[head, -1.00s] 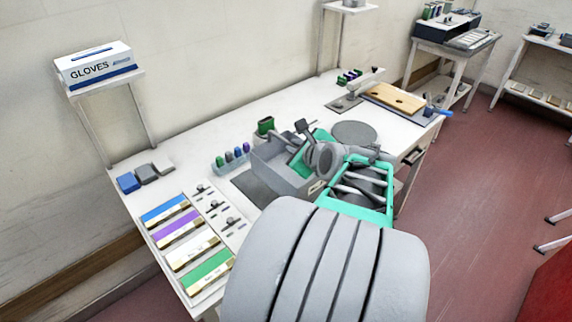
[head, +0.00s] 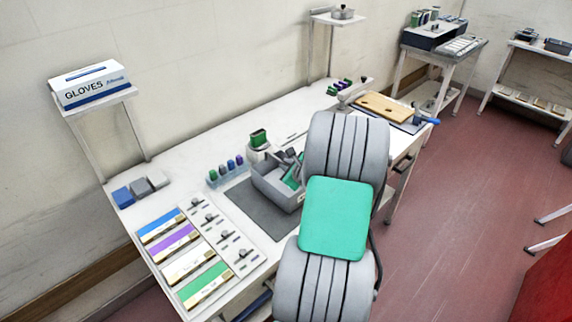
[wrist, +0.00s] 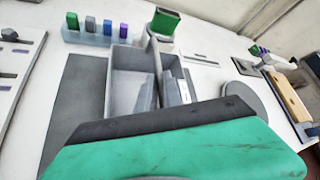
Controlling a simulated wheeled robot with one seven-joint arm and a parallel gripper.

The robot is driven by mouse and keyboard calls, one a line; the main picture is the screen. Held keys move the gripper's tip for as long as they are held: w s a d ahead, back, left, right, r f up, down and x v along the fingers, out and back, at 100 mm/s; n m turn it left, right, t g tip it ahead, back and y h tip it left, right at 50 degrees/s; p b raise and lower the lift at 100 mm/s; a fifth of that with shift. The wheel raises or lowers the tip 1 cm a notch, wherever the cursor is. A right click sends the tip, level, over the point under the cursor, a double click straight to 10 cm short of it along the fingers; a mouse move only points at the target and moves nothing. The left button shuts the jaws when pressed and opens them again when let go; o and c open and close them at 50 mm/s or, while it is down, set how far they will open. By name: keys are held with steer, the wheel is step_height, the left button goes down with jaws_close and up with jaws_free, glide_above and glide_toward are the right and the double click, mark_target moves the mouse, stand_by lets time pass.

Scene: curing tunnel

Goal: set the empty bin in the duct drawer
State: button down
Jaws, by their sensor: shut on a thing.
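A grey open-topped bin (head: 268,186) sits at the dark mat on the bench, with a pale label on its near side. In the wrist view the bin (wrist: 130,88) looks empty inside where I can see it. My gripper (head: 291,170) is at the bin's right side, shut on the bin. Its green and dark body fills the bottom of the wrist view, and my arm hides the bin's right end in the head view. I cannot tell whether the bin is lifted. No open drawer is clearly visible; the bench's right underside is partly hidden by my arm.
The dark mat (head: 246,206) has bare room left of the bin. A rack of coloured vials (head: 226,172) and a green-topped container (head: 258,140) stand behind. Coloured panels (head: 178,250) lie at left. A wooden board (head: 385,107) lies at the far right.

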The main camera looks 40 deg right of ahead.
steer(key=shift+f, duration=0.2)
steer(key=c, duration=1.5)
jaws_free()
steer(key=shift+r, duration=0.1)
